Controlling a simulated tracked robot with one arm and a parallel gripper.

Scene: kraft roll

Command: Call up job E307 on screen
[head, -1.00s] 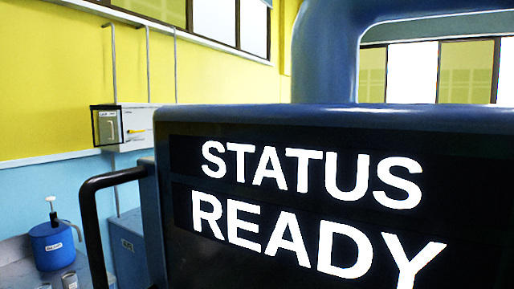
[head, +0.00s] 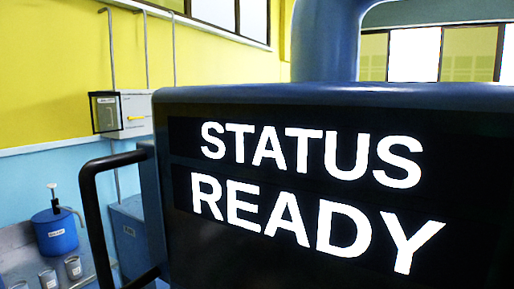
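A screen (head: 300,231) fills the right and middle of the head view, close to the camera. It reads "STATUS" on the upper line and "READY" on the lower line, in white letters on black. No job number shows on it. The screen sits in a dark blue housing (head: 330,96) with a black bar handle (head: 92,215) on its left side. My gripper is not in view.
A thick blue pipe or arm (head: 325,40) rises behind the housing. At lower left, a blue pump container (head: 54,232) and several grey cups (head: 73,267) stand on a pale surface.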

